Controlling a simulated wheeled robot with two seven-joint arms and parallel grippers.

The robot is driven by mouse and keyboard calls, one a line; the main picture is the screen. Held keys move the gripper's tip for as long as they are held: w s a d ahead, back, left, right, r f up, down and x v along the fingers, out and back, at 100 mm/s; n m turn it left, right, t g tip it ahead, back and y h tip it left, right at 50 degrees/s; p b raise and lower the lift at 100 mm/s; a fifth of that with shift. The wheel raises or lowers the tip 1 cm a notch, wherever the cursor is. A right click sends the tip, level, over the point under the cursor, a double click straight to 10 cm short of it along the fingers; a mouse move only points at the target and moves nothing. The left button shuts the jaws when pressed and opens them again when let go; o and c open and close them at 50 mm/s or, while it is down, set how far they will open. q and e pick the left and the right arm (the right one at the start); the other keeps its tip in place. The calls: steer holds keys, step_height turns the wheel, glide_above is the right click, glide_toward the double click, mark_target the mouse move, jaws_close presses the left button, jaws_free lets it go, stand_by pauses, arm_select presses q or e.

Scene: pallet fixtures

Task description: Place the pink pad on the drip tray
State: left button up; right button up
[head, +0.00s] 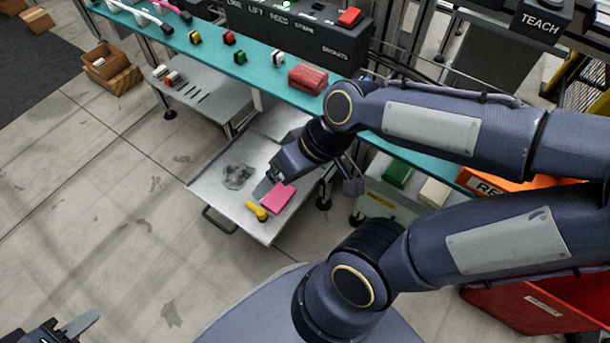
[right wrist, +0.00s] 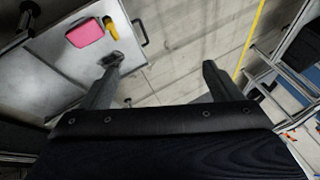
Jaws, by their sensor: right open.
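The pink pad (head: 278,198) lies flat on the grey metal drip tray (head: 212,190), near its right front part. In the right wrist view the pad (right wrist: 86,33) lies on the tray (right wrist: 50,75), with its whole outline clear of the fingers. My right gripper (head: 268,186) is just beside the pad in the head view. In the right wrist view its fingers (right wrist: 165,75) are wide apart with nothing between them. My left gripper (head: 72,327) is at the bottom left corner, partly cut off, far from the tray; its opening cannot be made out.
A yellow knob-like part (head: 257,211) sits on the tray beside the pad. A dark stain (head: 238,177) marks the tray. A teal bench (head: 265,62) with a red block (head: 308,78) stands behind. A red bin (head: 545,305) is at lower right.

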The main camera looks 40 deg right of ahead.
steer(key=s+m, duration=0.1)
steer(key=s+d+r+t, duration=0.1)
steer(key=s+d+r+m+t+h, duration=0.1)
steer(key=shift+s+m, duration=0.3)
arm_select(q)
steer(key=shift+r, duration=0.1)
arm_select(e)
steer(key=shift+r, duration=0.15)
